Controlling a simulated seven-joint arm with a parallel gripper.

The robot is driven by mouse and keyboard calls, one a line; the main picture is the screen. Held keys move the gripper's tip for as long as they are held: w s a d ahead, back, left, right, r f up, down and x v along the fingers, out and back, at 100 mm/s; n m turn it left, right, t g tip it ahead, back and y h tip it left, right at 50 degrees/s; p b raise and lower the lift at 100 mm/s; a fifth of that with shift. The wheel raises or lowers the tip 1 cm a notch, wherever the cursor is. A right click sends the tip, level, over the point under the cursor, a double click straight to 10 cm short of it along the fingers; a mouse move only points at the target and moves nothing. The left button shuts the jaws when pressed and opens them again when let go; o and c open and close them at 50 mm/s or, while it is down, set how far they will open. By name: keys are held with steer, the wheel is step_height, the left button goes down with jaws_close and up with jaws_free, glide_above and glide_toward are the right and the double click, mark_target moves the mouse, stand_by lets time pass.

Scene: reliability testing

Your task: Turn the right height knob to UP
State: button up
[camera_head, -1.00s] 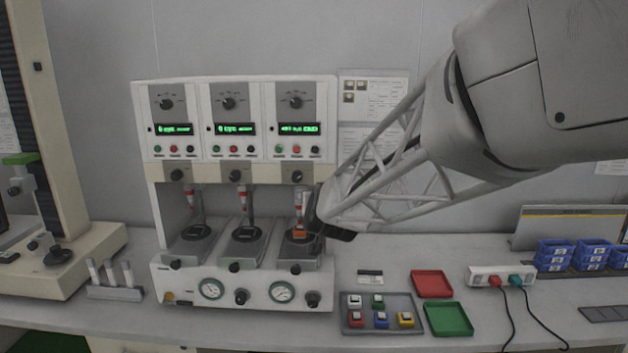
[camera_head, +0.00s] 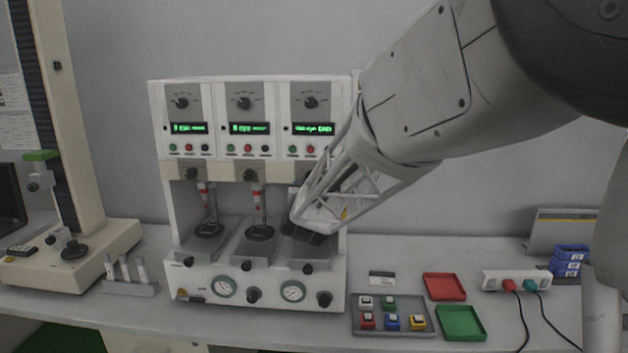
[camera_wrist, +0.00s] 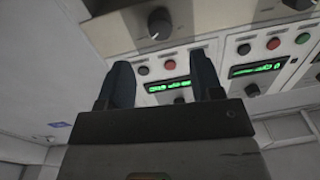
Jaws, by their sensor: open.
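The test machine (camera_head: 165,130) has three side-by-side stations. The right height knob is hidden there behind my arm. In the wrist view, which looks upside down, a dark round knob (camera_wrist: 158,22) on the beige band appears to be the right one. My gripper (camera_wrist: 162,82) is open and empty, its two dark fingers apart below this knob in the picture, not around it. The knob's UP mark is not readable.
A panel with a green display (camera_head: 312,128), buttons and an upper knob (camera_head: 310,102) sits above the band. Gauges and front knobs line the machine's base. A switch box (camera_head: 425,327), red tray (camera_head: 444,287) and green tray (camera_head: 461,323) lie to its right.

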steer(key=shift+w, duration=0.1)
steer(key=w, duration=0.7)
steer(key=shift+w+a, duration=0.2)
steer(key=shift+w, duration=0.05)
stand_by(0.4)
steer(key=c, duration=0.9)
